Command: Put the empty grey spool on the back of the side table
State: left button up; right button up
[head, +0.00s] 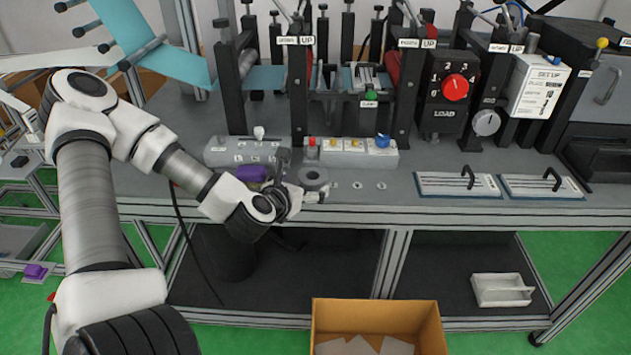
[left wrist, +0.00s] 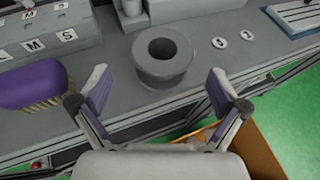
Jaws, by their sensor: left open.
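The empty grey spool (head: 314,176) stands upright near the front edge of the machine bench. In the left wrist view, the spool (left wrist: 163,62) shows its round top flange and dark centre hole. My left gripper (head: 302,182) is close to the spool on its near side. In the left wrist view, its two purple-padded fingers (left wrist: 160,88) are spread wide, with the spool just beyond and between them and nothing held. A side table is not clearly identifiable; a grey surface on an aluminium frame (head: 22,160) shows at the left edge. My right gripper is out of view.
A purple-handled brush (left wrist: 35,88) lies left of the spool. A button box (head: 350,158) stands close behind it, with machine posts further back. Two flat panels with black handles (head: 458,186) lie to the right. An open cardboard box (head: 375,315) sits on the floor in front.

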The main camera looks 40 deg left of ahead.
aim_at(309, 181)
pick_arm(q)
jog(key=x, duration=0.5)
jog(key=shift+w+d, duration=0.1)
jog(key=shift+w, duration=0.1)
jog(key=shift+s, duration=0.1)
jog(key=c, duration=1.4)
jog(key=shift+o, duration=0.2)
jog(key=shift+r, duration=0.15)
